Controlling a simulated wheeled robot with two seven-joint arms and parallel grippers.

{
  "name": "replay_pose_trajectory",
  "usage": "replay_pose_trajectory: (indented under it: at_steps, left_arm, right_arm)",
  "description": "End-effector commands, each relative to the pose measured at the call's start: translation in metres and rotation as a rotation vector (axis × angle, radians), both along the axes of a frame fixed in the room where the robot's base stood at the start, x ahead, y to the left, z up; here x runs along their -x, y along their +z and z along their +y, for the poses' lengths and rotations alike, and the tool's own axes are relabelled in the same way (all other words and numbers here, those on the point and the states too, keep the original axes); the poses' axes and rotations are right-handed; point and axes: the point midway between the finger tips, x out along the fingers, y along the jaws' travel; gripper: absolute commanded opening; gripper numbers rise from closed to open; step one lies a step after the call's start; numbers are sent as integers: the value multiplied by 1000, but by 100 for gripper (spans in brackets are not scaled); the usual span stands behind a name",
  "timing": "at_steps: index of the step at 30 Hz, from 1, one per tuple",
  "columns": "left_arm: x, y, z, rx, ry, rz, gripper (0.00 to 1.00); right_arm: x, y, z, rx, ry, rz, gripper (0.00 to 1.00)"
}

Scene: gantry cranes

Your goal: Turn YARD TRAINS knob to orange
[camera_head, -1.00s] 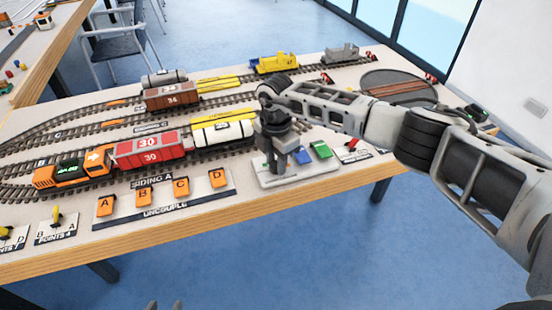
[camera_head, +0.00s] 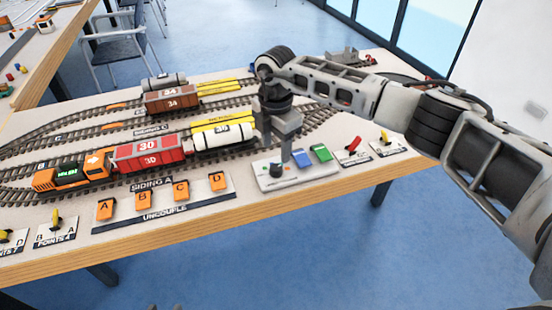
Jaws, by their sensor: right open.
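A pale control panel (camera_head: 300,178) lies at the table's front edge. It carries a dark round knob (camera_head: 276,170) at its left, then a blue button (camera_head: 301,159) and a green button (camera_head: 321,153). The panel's lettering is too small to read, and I cannot tell which way the knob points. My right gripper (camera_head: 285,150) points down just above and behind the knob, open and apart from it in the picture. It hides part of the panel's back. Only the tips of my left gripper (camera_head: 165,307) show at the bottom edge, away from the table.
An orange locomotive (camera_head: 70,176), a red wagon (camera_head: 147,152) and a white tank wagon (camera_head: 223,135) stand on the near track. The orange uncouple buttons (camera_head: 143,199) lie left of the panel. Red (camera_head: 352,147) and yellow (camera_head: 385,138) levers lie right of it.

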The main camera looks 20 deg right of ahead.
Motion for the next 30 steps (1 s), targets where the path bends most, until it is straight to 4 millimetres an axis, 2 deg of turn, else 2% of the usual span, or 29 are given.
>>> replay_pose_trajectory:
  at_steps: [1, 6, 13, 18, 26, 30]
  left_arm:
    - [0, -1, 0, 2, 1, -1, 36]
    - [-1, -3, -1, 9, 3, -4, 36]
    - [-3, -1, -2, 19, 7, -10, 36]
    - [-3, 1, -3, 23, 8, -14, 36]
    - [-2, 1, -3, 23, 9, -11, 36]
    - [-1, -1, -2, 22, 8, -8, 36]
  right_arm:
    - [-1, 13, 0, -1, 0, -5, 51]
    - [-1, 53, 0, -1, 0, -5, 51]
    - [0, 88, 0, 1, -2, -1, 51]
    - [0, 96, 0, 0, -1, 0, 51]
    - [0, 97, 0, 0, -1, 0, 51]
    - [6, 85, 14, -52, 43, 16, 51]
